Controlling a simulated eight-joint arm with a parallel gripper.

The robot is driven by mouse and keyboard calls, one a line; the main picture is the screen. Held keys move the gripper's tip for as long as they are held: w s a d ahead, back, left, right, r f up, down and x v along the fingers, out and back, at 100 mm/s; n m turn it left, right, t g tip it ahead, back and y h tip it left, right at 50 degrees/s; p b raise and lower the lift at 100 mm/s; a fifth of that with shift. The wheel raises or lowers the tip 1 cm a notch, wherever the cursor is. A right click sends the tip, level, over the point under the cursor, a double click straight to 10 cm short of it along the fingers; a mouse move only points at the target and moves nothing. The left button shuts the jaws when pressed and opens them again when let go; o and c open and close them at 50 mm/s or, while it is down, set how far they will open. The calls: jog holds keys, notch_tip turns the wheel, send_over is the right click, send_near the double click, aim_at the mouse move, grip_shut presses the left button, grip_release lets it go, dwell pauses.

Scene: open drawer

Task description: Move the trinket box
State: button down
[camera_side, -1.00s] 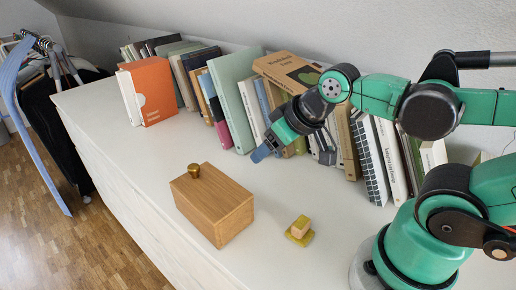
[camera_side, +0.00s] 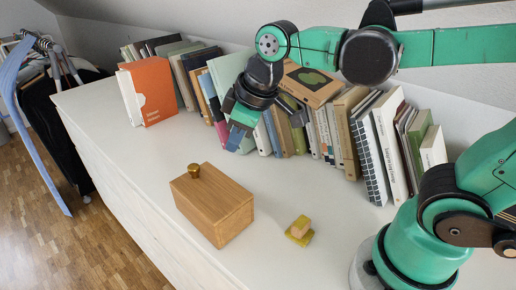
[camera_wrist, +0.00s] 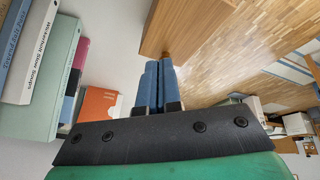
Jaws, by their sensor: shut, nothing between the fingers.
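In the wrist view the wooden box (camera_wrist: 185,22) shows at the top, beyond my fingertips. My gripper (camera_side: 235,140) is shut and empty. It points downward behind the box, in front of the row of books, apart from the box. In the wrist view its blue fingers (camera_wrist: 158,82) are together.
A small yellow-and-wood block (camera_side: 299,230) lies right of the box. A row of books (camera_side: 345,135) runs along the back, close behind my gripper, with an orange slipcase (camera_side: 150,90) at its left. The white top (camera_side: 130,165) is clear left of the box; its front edge is close.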

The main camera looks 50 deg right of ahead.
jog(key=w+a+f+n+g, duration=0.1)
jog(key=w+a+n+g, duration=0.1)
jog(key=a+n, duration=0.45)
jog(key=w+a+n+g, duration=0.2)
jog(key=a+n+g, duration=0.1)
jog(key=a+n, duration=0.3)
jog(key=shift+m+h, duration=0.35)
jog(key=shift+h, duration=0.05)
jog(key=shift+d+f, duration=0.5)
jog(key=shift+f, duration=1.2)
jog(key=shift+d+f, duration=0.5)
jog(key=shift+f, duration=1.15)
jog(key=shift+d+f, duration=0.5)
jog(key=shift+f, duration=1.2)
jog(key=d, duration=1.2)
jog(key=shift+d, duration=0.25)
